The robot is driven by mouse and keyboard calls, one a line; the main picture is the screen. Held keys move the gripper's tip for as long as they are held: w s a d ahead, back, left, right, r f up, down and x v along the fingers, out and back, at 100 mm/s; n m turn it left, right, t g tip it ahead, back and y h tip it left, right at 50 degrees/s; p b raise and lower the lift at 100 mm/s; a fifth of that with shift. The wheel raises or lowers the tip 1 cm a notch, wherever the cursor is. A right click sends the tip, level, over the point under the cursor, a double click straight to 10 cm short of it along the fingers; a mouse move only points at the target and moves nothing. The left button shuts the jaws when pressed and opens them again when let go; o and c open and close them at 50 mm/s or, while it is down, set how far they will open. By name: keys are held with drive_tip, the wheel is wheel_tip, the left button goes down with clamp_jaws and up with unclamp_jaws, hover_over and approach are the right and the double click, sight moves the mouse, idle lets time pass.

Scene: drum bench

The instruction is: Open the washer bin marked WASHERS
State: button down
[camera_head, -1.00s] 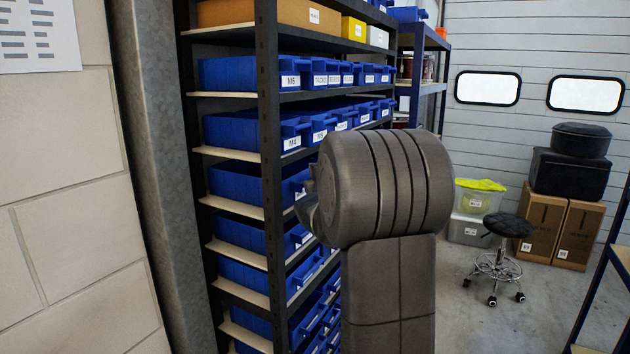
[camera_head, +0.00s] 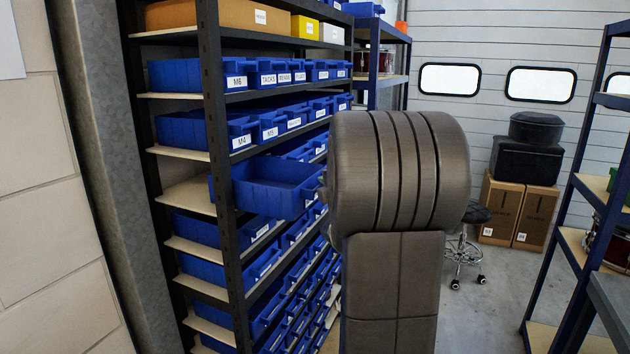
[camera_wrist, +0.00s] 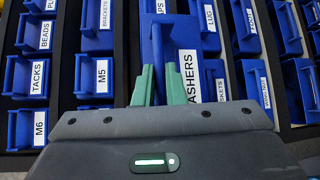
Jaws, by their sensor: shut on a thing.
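The blue washer bin (camera_head: 272,190) is drawn well out of its shelf row in the head view, towards my arm. Its inside shows plain blue, and its front end is partly hidden behind my arm. In the wrist view the bin (camera_wrist: 164,38) is close up, its label reading "ASHERS" with the first letter covered. My gripper (camera_wrist: 161,76) has two green fingers closed on the blue front part of this bin. In the head view my gripper is mostly hidden behind my arm.
The dark-framed rack (camera_head: 216,130) holds several rows of labelled blue bins, including M6 (camera_head: 236,82) and M4 (camera_head: 241,142). A stool (camera_head: 466,250) and brown boxes (camera_head: 515,211) stand behind at the right. Another shelf frame (camera_head: 562,230) stands at the right edge. Floor between is clear.

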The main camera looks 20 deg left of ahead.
idle(0.3)
drive_tip(key=c, duration=1.5)
unclamp_jaws()
drive_tip(key=b+v, duration=0.1)
drive_tip(key=v, duration=1.3)
drive_tip(key=shift+w+f, duration=0.1)
drive_tip(key=x, duration=1.3)
drive_tip(key=shift+w+a+p, duration=0.3)
drive_tip(key=shift+p, duration=0.15)
